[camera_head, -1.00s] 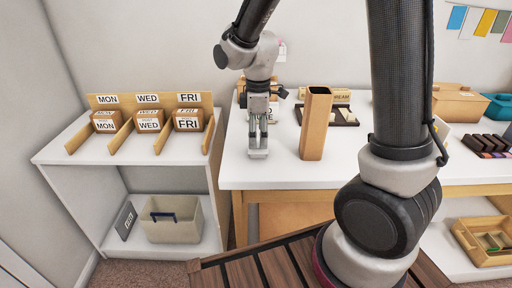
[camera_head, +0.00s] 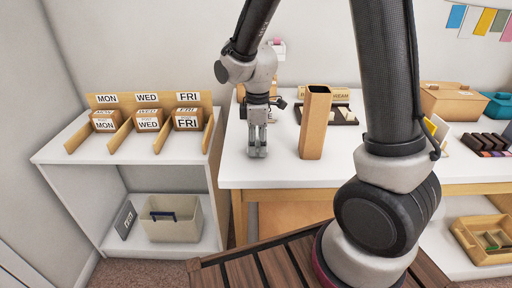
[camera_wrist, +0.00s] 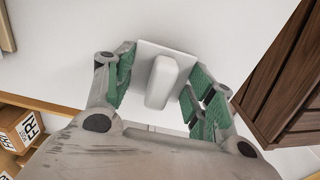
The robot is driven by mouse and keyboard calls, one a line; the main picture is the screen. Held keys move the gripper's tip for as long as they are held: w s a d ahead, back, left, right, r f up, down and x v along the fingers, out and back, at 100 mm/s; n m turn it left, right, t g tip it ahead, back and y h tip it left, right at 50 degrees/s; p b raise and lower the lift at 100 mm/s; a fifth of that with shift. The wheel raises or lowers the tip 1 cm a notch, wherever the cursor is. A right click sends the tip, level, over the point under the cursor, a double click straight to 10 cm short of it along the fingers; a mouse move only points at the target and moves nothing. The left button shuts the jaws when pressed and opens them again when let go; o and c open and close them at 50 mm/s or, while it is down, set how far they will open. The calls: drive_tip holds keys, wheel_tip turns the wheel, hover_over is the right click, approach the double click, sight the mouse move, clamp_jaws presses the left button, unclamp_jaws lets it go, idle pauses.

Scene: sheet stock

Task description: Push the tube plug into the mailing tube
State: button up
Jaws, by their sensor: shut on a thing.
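The tube plug (camera_wrist: 161,82) is a white square plate with a raised rounded block, seen in the wrist view between my fingers. My gripper (camera_wrist: 162,88) has a green-lined finger on each side of it and is shut on it. In the head view my gripper (camera_head: 257,154) points down just above or at the white table, near its left front edge; the plug is hard to make out against the white there. The mailing tube (camera_head: 315,122) is a tall brown square tube standing upright to the right of my gripper, its open dark mouth upward. The plug is apart from the tube.
The table (camera_head: 285,172) is clear around the tube's foot. A dark tray (camera_head: 343,116) lies behind it. A shelf at the left holds the FRI box (camera_head: 187,120) and other labelled boxes. A dark brown surface (camera_wrist: 285,75) fills the wrist view's right side.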

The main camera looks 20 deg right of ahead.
sight(257, 138)
idle(0.4)
drive_tip(key=shift+r, duration=2.5)
